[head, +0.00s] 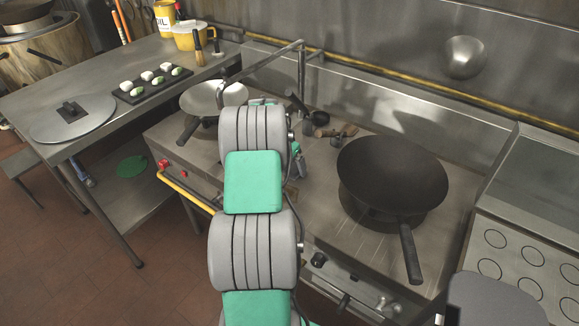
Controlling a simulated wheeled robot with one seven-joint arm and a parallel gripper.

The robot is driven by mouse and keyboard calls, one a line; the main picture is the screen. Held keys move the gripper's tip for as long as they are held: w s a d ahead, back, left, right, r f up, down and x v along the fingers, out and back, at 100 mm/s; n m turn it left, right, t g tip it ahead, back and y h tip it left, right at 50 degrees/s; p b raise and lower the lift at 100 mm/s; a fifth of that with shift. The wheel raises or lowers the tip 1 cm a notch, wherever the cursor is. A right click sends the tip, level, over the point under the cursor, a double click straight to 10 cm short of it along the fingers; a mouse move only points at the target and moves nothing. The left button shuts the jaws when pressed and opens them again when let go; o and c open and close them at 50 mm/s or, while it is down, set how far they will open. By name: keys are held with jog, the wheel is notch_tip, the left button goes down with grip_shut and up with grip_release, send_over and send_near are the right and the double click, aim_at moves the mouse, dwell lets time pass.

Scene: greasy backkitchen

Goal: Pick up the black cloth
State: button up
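I cannot make out a black cloth for certain in the head view. My arm (253,182) rises through the middle of the picture and covers part of the stove top. My gripper is hidden behind the arm links, so its fingers and anything between them do not show. Small dark items (322,119) lie on the stove top just right of the arm's far end; they are too small to identify.
A large black wok (392,178) stands on the stove right of my arm, handle toward me. A smaller pan (203,98) is left. The left steel table holds a round lid (73,117), a dark tray (134,97) with food and a yellow pot (189,38). Tiled floor (60,250) is clear at lower left.

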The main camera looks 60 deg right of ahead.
jog(key=shift+c, duration=0.2)
jog(key=c, duration=1)
jog(key=shift+c, duration=0.3)
jog(key=shift+r, duration=0.1)
jog(key=shift+r+b, duration=0.35)
jog(key=shift+r, duration=0.25)
jog(key=s+a+r+b, duration=0.2)
jog(key=a+r+b, duration=0.1)
jog(key=a+r, duration=0.8)
jog(key=a, duration=0.3)
jog(key=shift+s+r, duration=0.15)
jog(key=shift+r, duration=0.2)
